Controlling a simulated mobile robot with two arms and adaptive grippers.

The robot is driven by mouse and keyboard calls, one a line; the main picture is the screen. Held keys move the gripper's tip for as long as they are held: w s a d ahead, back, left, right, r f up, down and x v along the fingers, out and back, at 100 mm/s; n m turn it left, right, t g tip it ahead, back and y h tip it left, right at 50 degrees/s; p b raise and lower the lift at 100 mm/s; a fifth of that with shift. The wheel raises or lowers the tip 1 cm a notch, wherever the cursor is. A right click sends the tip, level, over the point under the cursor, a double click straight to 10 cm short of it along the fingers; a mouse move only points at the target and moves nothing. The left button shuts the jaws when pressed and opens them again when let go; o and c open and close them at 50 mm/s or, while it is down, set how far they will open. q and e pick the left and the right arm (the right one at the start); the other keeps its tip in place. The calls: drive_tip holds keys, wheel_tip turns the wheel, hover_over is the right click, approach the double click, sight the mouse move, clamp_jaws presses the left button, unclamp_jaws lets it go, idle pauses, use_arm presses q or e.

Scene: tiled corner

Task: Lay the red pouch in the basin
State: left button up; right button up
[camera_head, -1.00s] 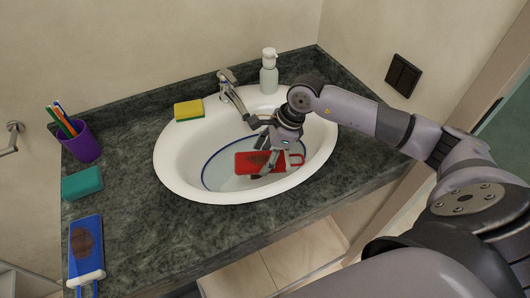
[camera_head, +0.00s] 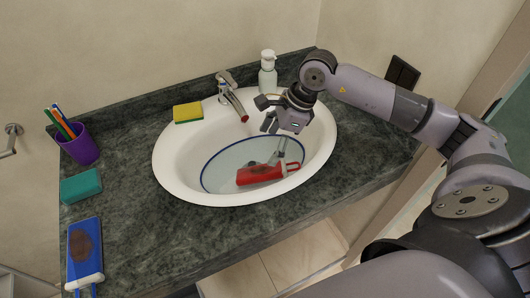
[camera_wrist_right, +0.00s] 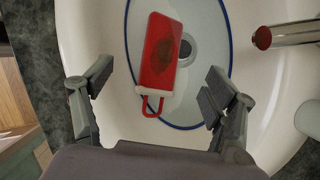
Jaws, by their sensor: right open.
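The red pouch (camera_head: 262,173) lies in the white basin (camera_head: 171,165), on the bottom near the front side. It has a dark patch, a pale band and a red loop, and shows whole in the right wrist view (camera_wrist_right: 161,50). My right gripper (camera_head: 268,113) is above the basin, at its right side, apart from the pouch. In the right wrist view its two fingers (camera_wrist_right: 158,86) are spread wide with nothing between them. My left gripper is not in view.
The faucet (camera_head: 231,97) reaches over the basin's back rim beside my right gripper. A soap bottle (camera_head: 268,75) stands behind. A sponge (camera_head: 188,112), purple cup (camera_head: 80,147), teal block (camera_head: 81,186) and blue pouch (camera_head: 85,250) are on the left counter.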

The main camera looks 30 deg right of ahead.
drive_tip(key=b+v, duration=0.1)
drive_tip(key=v, duration=0.5)
drive_tip(key=shift+d+r, duration=0.2)
drive_tip(key=shift+r, duration=0.2)
drive_tip(key=shift+s, duration=0.1)
